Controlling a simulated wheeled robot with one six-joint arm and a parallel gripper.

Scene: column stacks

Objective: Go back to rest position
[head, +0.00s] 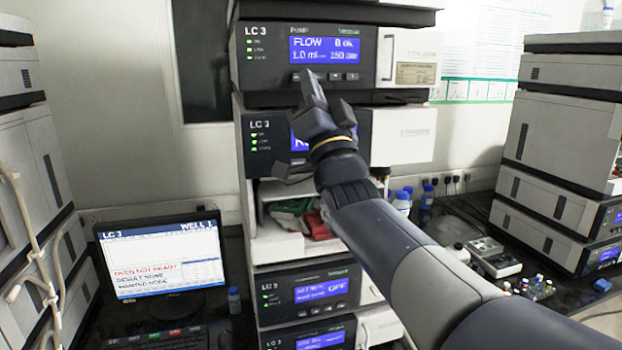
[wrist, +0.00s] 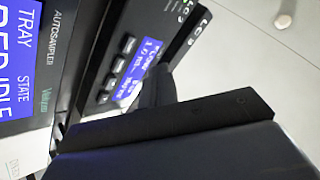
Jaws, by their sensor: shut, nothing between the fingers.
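My gripper (head: 312,90) is raised in front of the LC 3 stack in the head view, its fingertips close to the button row of the top pump module (head: 308,55). The fingers are shut with nothing between them. The pump's blue screen reads FLOW OK, 1.0 ml and 150 bar. I cannot tell whether the fingertips touch the panel. My arm (head: 385,235) reaches up from the lower right and partly covers the second module (head: 262,142). In the wrist view my gripper (wrist: 155,85) points at the pump panel (wrist: 125,65), and the autosampler panel (wrist: 25,60) shows at left.
A monitor (head: 162,255) stands at lower left with a keyboard (head: 160,340) before it. An open compartment (head: 280,245) holds green and red items. Blue-capped bottles (head: 403,203) and small bench devices (head: 495,257) stand right of the stack. Other stacks (head: 560,125) flank both sides.

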